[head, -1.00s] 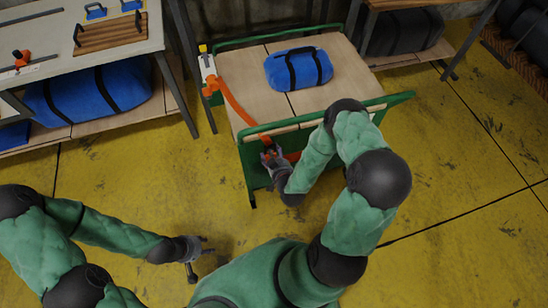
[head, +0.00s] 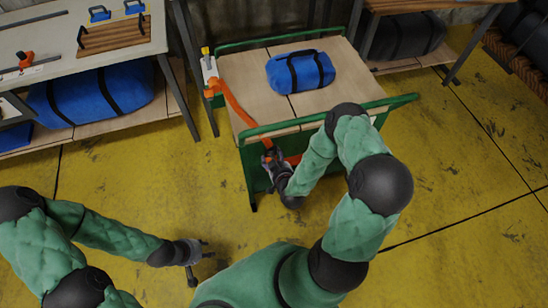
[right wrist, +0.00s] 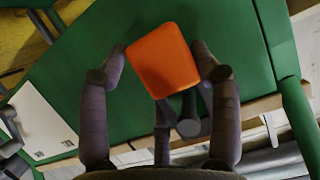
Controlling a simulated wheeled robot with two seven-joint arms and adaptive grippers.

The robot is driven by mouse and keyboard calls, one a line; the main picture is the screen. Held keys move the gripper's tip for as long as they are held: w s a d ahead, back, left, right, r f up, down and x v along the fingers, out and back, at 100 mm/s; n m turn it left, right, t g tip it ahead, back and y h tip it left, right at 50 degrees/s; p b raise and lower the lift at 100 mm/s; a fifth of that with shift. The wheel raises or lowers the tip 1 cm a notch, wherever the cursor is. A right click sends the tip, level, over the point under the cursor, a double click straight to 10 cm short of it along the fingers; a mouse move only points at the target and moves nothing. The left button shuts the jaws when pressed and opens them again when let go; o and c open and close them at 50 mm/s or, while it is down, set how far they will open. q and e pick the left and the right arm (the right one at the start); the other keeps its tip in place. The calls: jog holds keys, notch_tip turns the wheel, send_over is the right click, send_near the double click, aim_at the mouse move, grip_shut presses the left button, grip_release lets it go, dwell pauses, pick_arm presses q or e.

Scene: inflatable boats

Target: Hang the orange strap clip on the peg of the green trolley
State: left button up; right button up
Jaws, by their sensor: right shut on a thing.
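The green trolley (head: 350,111) has a wooden deck and a green front panel with a top rail. The orange strap (head: 236,106) runs from a white unit at the trolley's left side, over the deck's left part, to the front panel. My right gripper (head: 268,159) is at the left part of that panel, outside it. In the right wrist view, its fingers (right wrist: 162,72) are shut on the orange clip (right wrist: 163,62), which is in front of the green panel. I cannot clearly make out the peg. My left gripper (head: 200,260) is open and empty above the floor.
A blue bag (head: 300,70) lies on the trolley deck. A white unit with a yellow top (head: 208,68) stands at the trolley's left. A workbench (head: 70,45) is at the upper left, with a larger blue bag (head: 95,98) on its shelf. The yellow floor right of the trolley is clear.

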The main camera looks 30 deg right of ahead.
jog(key=o, duration=1.1)
jog(key=shift+w+d+r, duration=0.15)
jog(key=shift+w+d, duration=0.1)
jog(key=shift+w, duration=0.3)
jog(key=shift+o, duration=1)
jog(key=shift+w+f, duration=0.2)
jog(key=shift+w, duration=0.05)
pick_arm(q)
jog(key=shift+w+f, duration=0.1)
jog(key=shift+w, duration=0.1)
pick_arm(e)
jog(key=shift+s+a, duration=0.1)
jog(key=shift+s, duration=0.05)
jog(key=shift+s, duration=0.1)
jog(key=shift+s, duration=0.2)
jog(key=v, duration=0.7)
jog(key=shift+s+r, duration=0.15)
jog(key=shift+s, duration=0.05)
pick_arm(q)
jog(key=shift+s, duration=0.1)
pick_arm(e)
jog(key=shift+a, duration=0.15)
